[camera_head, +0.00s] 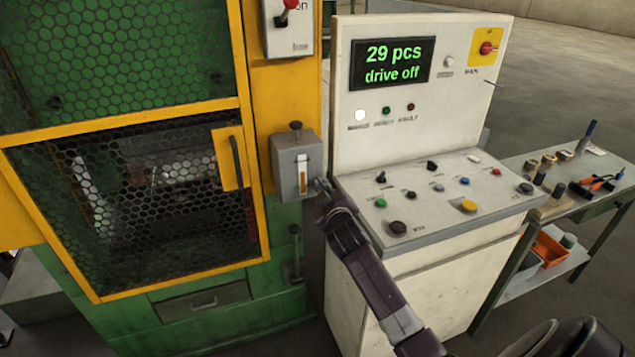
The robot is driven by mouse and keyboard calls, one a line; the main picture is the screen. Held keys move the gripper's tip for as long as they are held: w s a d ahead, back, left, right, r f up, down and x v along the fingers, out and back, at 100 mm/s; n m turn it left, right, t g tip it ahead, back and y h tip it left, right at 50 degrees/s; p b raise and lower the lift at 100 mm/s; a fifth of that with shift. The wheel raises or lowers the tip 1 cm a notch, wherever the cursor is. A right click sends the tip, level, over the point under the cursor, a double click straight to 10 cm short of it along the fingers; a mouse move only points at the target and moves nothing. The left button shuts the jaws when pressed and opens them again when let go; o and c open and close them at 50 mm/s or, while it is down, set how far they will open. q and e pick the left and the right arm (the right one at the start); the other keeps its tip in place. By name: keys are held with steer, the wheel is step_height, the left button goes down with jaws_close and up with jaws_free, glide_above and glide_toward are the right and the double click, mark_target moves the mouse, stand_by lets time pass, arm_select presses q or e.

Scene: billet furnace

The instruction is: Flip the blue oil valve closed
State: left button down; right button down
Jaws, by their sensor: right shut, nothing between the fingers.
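A grey oil box (288,178) with an amber sight glass (302,177) and a black cap on top is fixed to the yellow post of the machine. I cannot make out a blue valve handle on it; the gripper may hide it. My right gripper (322,186) is shut and empty, with its fingertips close to the lower right side of the oil box. I cannot tell whether they touch it. My left gripper is not in view.
A white control console (430,75) with buttons stands just right of the gripper; its display reads "29 pcs drive off". The green machine's mesh door (140,190) is on the left. A side table (575,205) with tools stands at the right.

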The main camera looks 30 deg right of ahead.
steer(key=m+p, duration=0.1)
steer(key=d+m+y+p, duration=0.1)
steer(key=m, duration=0.1)
steer(key=d+m+y+p, duration=0.1)
steer(key=m, duration=0.1)
steer(key=shift+s+f+p, duration=0.25)
steer(key=shift+f+p, duration=0.05)
steer(key=shift+p, duration=0.05)
steer(key=r+p, duration=0.3)
steer(key=r, duration=0.1)
steer(key=shift+w+a+p, duration=0.25)
steer(key=shift+p, duration=0.1)
steer(key=b+v, duration=0.2)
steer(key=v, duration=0.8)
steer(key=shift+s+a+b, duration=0.15)
steer(key=shift+s+b, duration=0.05)
steer(key=shift+b, duration=0.2)
